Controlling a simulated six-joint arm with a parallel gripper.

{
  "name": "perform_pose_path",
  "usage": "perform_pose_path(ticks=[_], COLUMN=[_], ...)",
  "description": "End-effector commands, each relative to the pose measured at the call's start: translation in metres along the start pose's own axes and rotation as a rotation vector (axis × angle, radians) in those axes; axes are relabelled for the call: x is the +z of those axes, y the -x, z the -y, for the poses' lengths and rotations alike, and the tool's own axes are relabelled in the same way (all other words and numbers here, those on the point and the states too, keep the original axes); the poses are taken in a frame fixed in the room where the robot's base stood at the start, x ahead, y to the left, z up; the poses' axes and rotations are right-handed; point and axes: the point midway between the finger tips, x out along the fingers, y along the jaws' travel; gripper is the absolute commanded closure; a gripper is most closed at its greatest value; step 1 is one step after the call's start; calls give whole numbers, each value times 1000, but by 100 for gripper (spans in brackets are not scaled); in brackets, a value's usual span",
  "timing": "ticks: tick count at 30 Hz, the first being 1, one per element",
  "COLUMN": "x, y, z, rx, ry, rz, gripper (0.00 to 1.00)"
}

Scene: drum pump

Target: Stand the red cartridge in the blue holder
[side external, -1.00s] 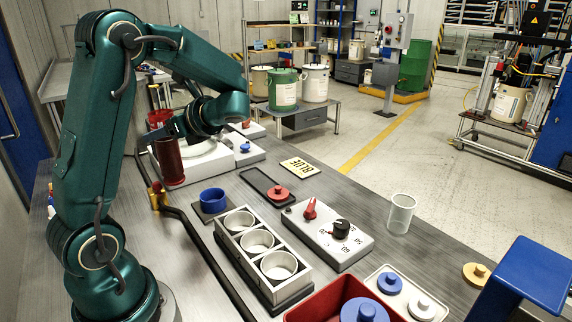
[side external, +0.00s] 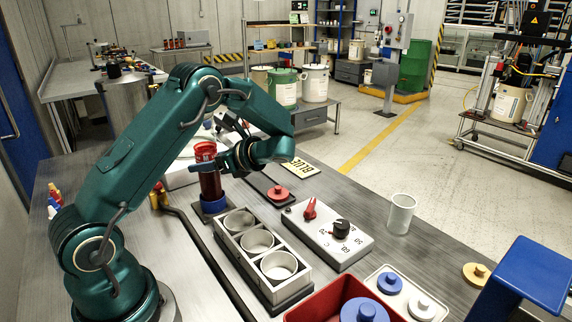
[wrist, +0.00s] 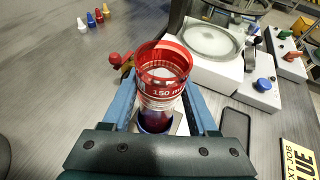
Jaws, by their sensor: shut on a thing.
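The red cartridge (side external: 210,184) is upright in my gripper (side external: 222,166), whose jaws are shut on its upper part. In the side view its lower end is at the blue holder (side external: 214,205), over or inside its ring; I cannot tell whether it rests on the holder's bottom. In the wrist view the cartridge (wrist: 163,84) shows its red rim and clear upper band between the two blue-grey fingers. The blue ring (wrist: 156,122) of the holder shows around and below the cartridge, partly hidden by it.
A black pipe with a red-topped valve (side external: 160,190) runs along the left. A white machine (wrist: 210,50) stands behind.

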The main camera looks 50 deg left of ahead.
Motion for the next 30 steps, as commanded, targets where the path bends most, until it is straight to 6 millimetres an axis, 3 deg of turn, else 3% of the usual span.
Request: perform_pose_path(ticks=[11,12,14,26,30], x=[-3,-4,-3,1,0], y=[-2,-2,-2,0,21], z=[0,0,0,0,1], rx=[0,0,0,-1,-5], ry=[1,1,1,2,3], rz=[1,0,0,-1,1], gripper=[100,29,11,11,11])
